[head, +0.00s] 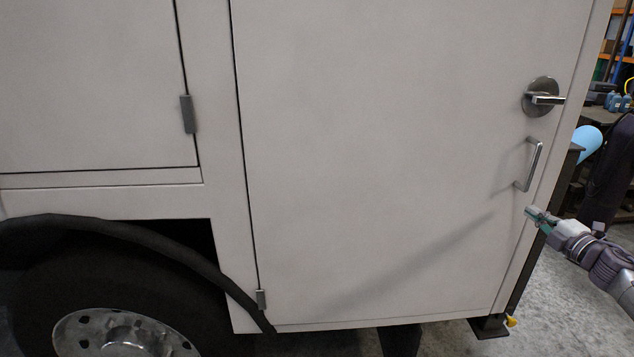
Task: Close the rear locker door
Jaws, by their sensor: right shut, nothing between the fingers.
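The rear locker door (380,160) is a large pale panel on the side of a truck body. It looks flush with the body, with a thin dark seam along its left and bottom edges. A round latch with a lever (542,97) sits near its upper right edge. A grab handle (534,165) is below the latch. My right gripper (531,212) is shut and empty, just below the grab handle at the door's right edge. I cannot tell whether its tip touches the door. My left gripper is not in view.
A wheel (120,320) under a dark fender (130,232) is at lower left. Another panel (90,90) is at upper left. A dark step bracket (490,326) juts out below the door's right corner. Shelves and a bench stand behind at right. Grey floor (570,310) shows at lower right.

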